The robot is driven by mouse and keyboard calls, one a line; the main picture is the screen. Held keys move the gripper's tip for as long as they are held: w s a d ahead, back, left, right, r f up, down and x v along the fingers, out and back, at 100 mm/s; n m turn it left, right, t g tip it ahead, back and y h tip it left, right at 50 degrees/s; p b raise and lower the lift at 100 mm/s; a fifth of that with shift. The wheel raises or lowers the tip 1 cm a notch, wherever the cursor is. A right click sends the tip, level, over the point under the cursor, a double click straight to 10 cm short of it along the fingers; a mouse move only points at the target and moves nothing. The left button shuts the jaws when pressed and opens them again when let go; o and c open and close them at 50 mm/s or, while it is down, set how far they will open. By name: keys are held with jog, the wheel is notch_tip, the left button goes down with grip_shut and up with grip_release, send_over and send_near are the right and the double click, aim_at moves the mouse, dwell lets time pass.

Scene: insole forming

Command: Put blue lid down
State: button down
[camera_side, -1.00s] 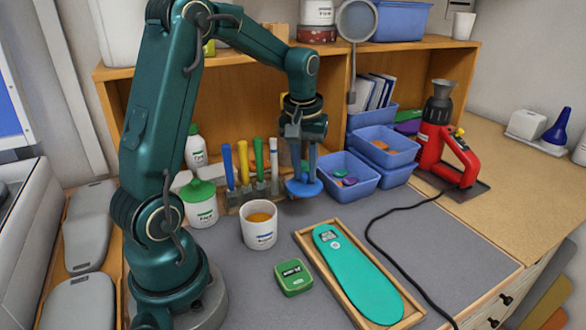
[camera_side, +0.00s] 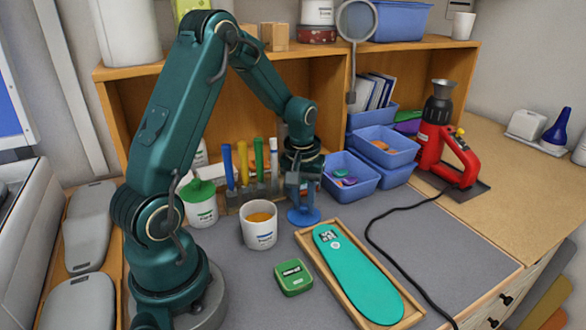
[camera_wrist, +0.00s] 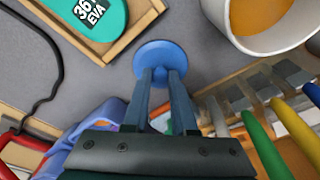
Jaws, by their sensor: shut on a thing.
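The blue lid (camera_side: 304,216) is a round disc with a raised middle part. My gripper (camera_side: 303,203) points down and is shut on the lid's middle, with the disc at or just above the grey mat (camera_side: 430,240); I cannot tell if it touches. In the wrist view the lid (camera_wrist: 161,61) shows beyond the fingertips of my gripper (camera_wrist: 160,76). An open white cup (camera_side: 259,231) with orange contents stands to the left of the lid.
A wooden tray (camera_side: 300,236) with a teal insole (camera_side: 355,275) lies right of the lid. A green box (camera_side: 293,277) lies in front. A rack with colored-handled tools (camera_side: 243,166), a green-lidded white pot (camera_side: 201,208) and blue bins (camera_side: 352,182) stand behind.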

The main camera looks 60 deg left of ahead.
aim_at(302, 219)
jog(key=c, duration=0.7)
grip_release()
notch_tip(302, 219, up, 11)
jog(key=s+d, duration=0.1)
jog(key=s+d+r+m+t, duration=0.1)
jog(key=s+d+m, duration=0.2)
jog(key=s+d, duration=0.1)
jog(key=s+d+r+m+t, duration=0.1)
jog(key=s+d+m+t, duration=0.1)
jog(key=d, duration=0.3)
jog(key=s+d+r+m+t+h, duration=0.1)
jog(key=s+d+m, duration=0.3)
jog(key=s+d, duration=0.1)
jog(key=shift+s+d, duration=0.2)
jog(key=shift+s, duration=0.1)
jog(key=shift+o, duration=0.2)
